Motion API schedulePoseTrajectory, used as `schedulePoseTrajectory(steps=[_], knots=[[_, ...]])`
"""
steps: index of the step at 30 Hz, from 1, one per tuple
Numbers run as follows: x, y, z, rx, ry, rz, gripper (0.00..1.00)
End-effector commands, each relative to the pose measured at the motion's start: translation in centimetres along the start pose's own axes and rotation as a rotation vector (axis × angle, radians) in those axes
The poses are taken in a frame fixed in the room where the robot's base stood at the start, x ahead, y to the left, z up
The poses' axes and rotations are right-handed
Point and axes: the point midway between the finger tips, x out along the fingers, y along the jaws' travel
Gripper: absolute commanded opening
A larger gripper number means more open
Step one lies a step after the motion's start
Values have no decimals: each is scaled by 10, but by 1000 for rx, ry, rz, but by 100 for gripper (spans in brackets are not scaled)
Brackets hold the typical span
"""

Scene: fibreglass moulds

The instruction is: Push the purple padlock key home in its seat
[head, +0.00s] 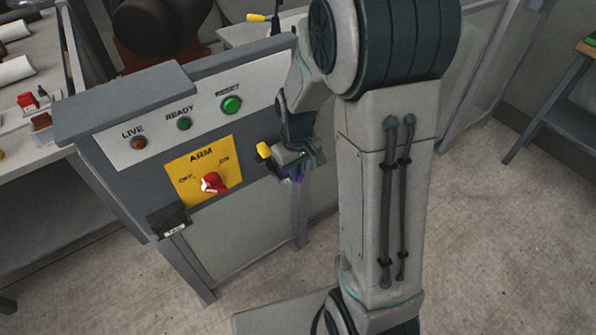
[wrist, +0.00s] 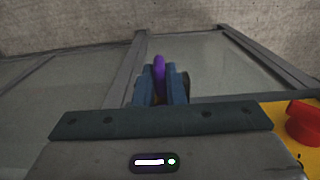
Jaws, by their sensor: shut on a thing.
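The purple padlock key (wrist: 159,63) stands up between the two blue fingers of my gripper (wrist: 161,88) in the wrist view. The gripper is shut on it. In the head view my gripper (head: 290,165) is at the right side of the grey control panel, and a little of the purple key (head: 292,174) shows at it. The key's lower part is hidden by the fingers. I cannot make out its seat, nor whether the key touches the panel.
The panel carries a yellow ARM plate (head: 199,166) with a red switch (head: 213,183); the red switch also shows in the wrist view (wrist: 305,122). A green reset button (head: 231,104) is above. A small yellow piece (head: 263,149) is beside my gripper. Floor is clear at right.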

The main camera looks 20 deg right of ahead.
Motion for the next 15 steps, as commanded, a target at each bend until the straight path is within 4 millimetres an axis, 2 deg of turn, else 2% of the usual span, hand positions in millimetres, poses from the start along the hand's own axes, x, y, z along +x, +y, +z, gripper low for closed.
schedulePoseTrajectory(steps=[12,13,15], knots=[[0,0,-9,0,0,0,0],[0,0,-9,0,-1,0,16],[0,0,-8,0,0,0,35]])
